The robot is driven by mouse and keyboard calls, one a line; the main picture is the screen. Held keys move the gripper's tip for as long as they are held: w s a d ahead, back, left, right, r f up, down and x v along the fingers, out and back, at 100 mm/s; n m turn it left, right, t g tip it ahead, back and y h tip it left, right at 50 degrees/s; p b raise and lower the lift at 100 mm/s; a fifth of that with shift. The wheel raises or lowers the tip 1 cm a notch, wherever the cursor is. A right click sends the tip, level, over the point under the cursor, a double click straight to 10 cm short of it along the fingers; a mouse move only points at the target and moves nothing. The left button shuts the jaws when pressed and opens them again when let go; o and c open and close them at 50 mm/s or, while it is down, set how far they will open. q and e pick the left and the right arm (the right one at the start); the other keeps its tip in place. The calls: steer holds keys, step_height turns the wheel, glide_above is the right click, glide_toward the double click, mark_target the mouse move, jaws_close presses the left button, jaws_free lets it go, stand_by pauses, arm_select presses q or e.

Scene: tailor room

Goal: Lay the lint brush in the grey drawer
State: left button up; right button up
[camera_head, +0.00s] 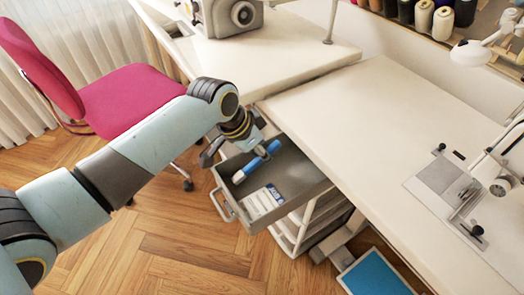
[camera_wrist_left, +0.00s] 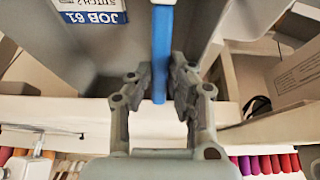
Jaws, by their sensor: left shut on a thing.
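I cannot tell whether the brush touches the drawer floor. My right gripper is in neither view.
A white and blue printed card (camera_head: 264,202) lies in the drawer, beside the brush; its print shows in the wrist view (camera_wrist_left: 90,12). The white table (camera_head: 370,120) overhangs the drawer's back. A pink chair (camera_head: 130,98) stands left.

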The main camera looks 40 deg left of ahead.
arm_select(q)
steer(key=shift+f, duration=0.25)
steer(key=o, duration=0.9)
steer(key=shift+r, duration=0.1)
steer(key=v, duration=1.1)
steer(key=shift+s+r, duration=0.2)
steer(key=shift+r, duration=0.15)
